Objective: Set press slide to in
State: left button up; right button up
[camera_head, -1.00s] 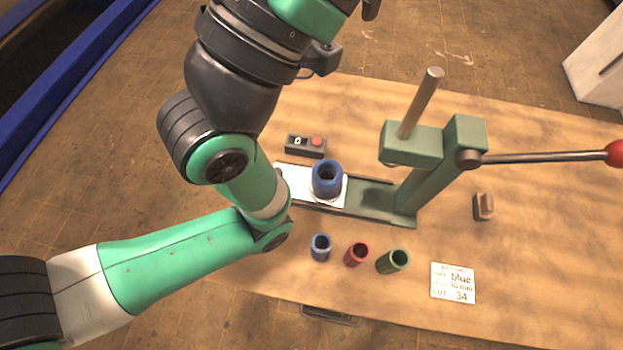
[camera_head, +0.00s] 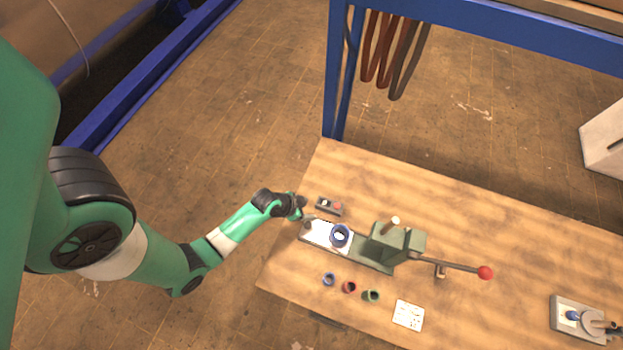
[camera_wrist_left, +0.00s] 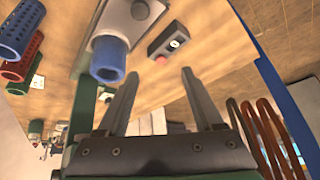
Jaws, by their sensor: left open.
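The press slide (camera_head: 316,236) is a pale plate on the dark rail of the green press (camera_head: 405,240). It sits at the rail's left end, out from under the press head. A thick blue ring (camera_head: 340,235) stands on it. The slide (camera_wrist_left: 108,22) and blue ring (camera_wrist_left: 108,58) also show in the left wrist view, with a dark round knob (camera_wrist_left: 140,10) on the plate. My left gripper (camera_head: 303,212) is open near the slide's left end. In the wrist view its two fingers (camera_wrist_left: 158,74) are apart with nothing between them. My right gripper is out of view.
A small button box (camera_head: 329,206) lies behind the slide. Blue (camera_head: 329,279), red (camera_head: 349,287) and green (camera_head: 371,296) sleeves stand in front, beside a white card (camera_head: 408,315). The press lever ends in a red ball (camera_head: 485,272). A grey device (camera_head: 582,318) is at right.

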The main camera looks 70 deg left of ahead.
aim_at(308, 225)
pick_arm(q)
jog(key=s+d+f+g, duration=0.1)
jog(key=s+d+f, duration=0.15)
jog(key=s, duration=0.35)
jog(key=shift+h, duration=0.4)
jog(key=b+x, duration=0.7)
jog(key=x, duration=0.2)
jog(key=shift+r+b, duration=0.1)
jog(key=shift+b, duration=0.3)
jog(key=shift+w+x, duration=0.2)
jog(key=shift+x, duration=0.8)
jog(key=shift+r, duration=0.1)
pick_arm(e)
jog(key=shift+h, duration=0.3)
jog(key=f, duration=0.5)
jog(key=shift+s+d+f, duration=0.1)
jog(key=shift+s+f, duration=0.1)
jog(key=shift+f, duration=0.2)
pick_arm(q)
grip_shut()
